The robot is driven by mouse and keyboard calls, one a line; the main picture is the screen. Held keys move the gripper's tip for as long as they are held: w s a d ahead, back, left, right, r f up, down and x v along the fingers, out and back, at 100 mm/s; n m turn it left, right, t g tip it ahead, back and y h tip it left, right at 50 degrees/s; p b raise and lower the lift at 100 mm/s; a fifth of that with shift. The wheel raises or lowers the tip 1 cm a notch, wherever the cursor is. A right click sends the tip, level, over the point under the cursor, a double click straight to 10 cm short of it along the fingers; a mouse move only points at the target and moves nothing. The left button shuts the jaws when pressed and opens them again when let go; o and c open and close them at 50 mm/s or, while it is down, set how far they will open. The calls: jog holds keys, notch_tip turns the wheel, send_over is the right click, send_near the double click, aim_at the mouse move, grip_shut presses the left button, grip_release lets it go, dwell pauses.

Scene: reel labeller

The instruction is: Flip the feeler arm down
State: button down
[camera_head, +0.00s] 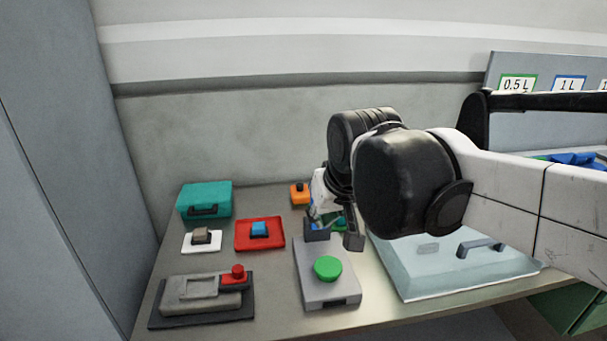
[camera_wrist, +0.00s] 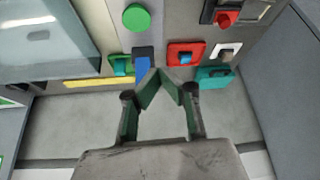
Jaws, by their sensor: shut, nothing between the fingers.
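The reel labeller looks to be the grey box (camera_head: 312,287) with a round green button (camera_head: 327,268); the button also shows in the wrist view (camera_wrist: 137,17). At its far end a blue piece with a dark top stands up, likely the feeler arm (camera_wrist: 142,66). In the head view a dark blue part (camera_head: 316,235) there is partly covered by my arm. My gripper (camera_wrist: 161,73) is shut and empty, its fingertips just beside the blue piece in the wrist view. Whether they touch it I cannot tell.
A red tray with a blue block (camera_head: 259,229), a white pad with a brown block (camera_head: 201,236), a teal case (camera_head: 205,200) and a grey device with a red knob (camera_head: 237,273) lie left. A pale lidded box (camera_head: 440,272) is right. An orange block (camera_head: 299,193) stands behind.

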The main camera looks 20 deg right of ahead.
jog(key=w+d+g+p, duration=0.2)
jog(key=w+d, duration=0.2)
jog(key=w, duration=1)
jog(key=w+d+r+m+g+p, duration=0.1)
jog(key=w+d, duration=0.4)
jog(key=w, duration=0.9)
jog(key=shift+w+d+r+m+g+p, duration=0.3)
jog(key=shift+g+p, duration=0.2)
jog(key=shift+p, duration=0.5)
notch_tip(320, 180, down, 9)
jog(key=s+p, duration=0.2)
jog(key=shift+s+a, duration=0.2)
jog(key=shift+a, duration=0.1)
jog(key=shift+s+a, duration=0.1)
